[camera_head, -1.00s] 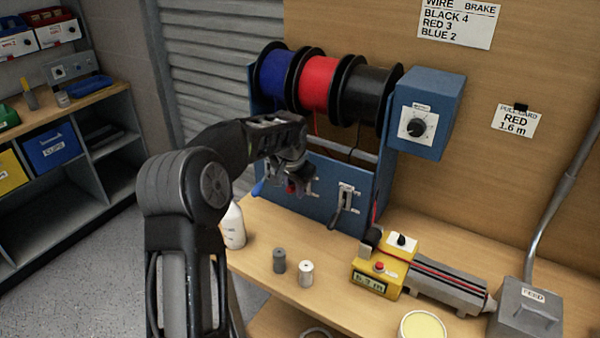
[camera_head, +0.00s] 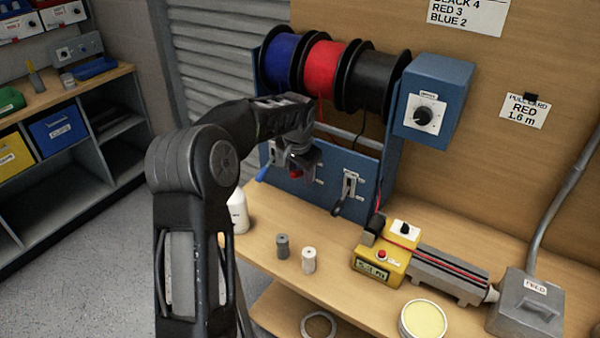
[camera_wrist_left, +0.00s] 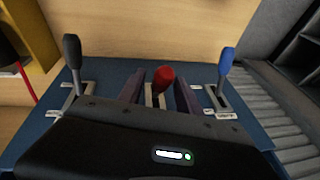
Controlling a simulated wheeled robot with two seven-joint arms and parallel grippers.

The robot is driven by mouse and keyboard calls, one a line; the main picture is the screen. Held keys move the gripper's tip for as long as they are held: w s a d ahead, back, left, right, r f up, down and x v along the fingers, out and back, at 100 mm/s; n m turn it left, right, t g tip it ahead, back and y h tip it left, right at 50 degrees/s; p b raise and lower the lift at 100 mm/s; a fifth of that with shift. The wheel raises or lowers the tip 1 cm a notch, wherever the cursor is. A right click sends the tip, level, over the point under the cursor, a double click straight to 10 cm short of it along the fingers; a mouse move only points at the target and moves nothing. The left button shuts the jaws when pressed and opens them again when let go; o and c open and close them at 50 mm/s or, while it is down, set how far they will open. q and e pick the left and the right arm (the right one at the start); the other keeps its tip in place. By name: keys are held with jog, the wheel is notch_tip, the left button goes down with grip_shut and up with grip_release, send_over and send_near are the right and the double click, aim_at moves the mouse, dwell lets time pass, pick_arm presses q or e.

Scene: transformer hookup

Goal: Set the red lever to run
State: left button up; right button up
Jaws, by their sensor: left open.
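The red lever (camera_wrist_left: 163,78) stands in its slot on the blue panel, between the blue lever and the black lever. In the left wrist view it is between the two fingers of my left gripper (camera_wrist_left: 160,92), which is open with a gap on each side of it. In the head view my left gripper (camera_head: 293,170) is in front of the panel and hides most of the red lever (camera_head: 296,174). The blue lever (camera_wrist_left: 227,62) also shows in the head view (camera_head: 262,173). The black lever (camera_wrist_left: 72,52) also shows in the head view (camera_head: 338,207). My right gripper is not in view.
Blue, red and black wire spools (camera_head: 321,69) hang above the panel. A blue box with a dial (camera_head: 425,113) is to their right. A yellow meter (camera_head: 384,262), a white bottle (camera_head: 238,212) and two small cylinders (camera_head: 308,260) stand on the bench.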

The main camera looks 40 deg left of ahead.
pick_arm(q)
jog(key=shift+r, duration=0.15)
jog(key=b+v, duration=0.1)
jog(key=v, duration=0.6)
jog(key=shift+r, duration=0.3)
jog(key=shift+s+f, duration=0.1)
jog(key=shift+s, duration=0.05)
